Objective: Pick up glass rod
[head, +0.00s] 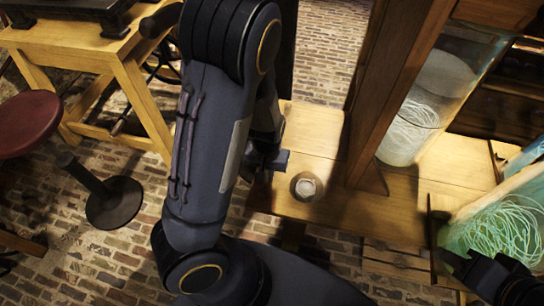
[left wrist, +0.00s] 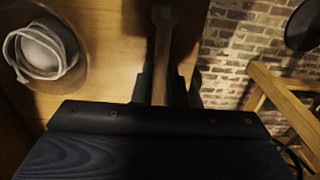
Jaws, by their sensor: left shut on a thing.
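My left gripper (head: 270,165) is over the near left end of the wooden bench, partly hidden by my own arm in the head view. In the left wrist view its fingers (left wrist: 165,92) are shut on a slim, brownish rod (left wrist: 162,55), which looks like the glass rod. I cannot make the rod out in the head view. My right gripper (head: 490,278) is at the lower right, dark and cut by the edge, beside a glass jar; its jaws are unclear.
A small round pot (head: 306,186) stands on the bench (head: 315,130) just right of my left gripper; it also shows in the left wrist view (left wrist: 42,52). Glass jars with pale coiled strands (head: 415,115) stand right of a wooden post (head: 395,85). A red stool (head: 30,122) stands left.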

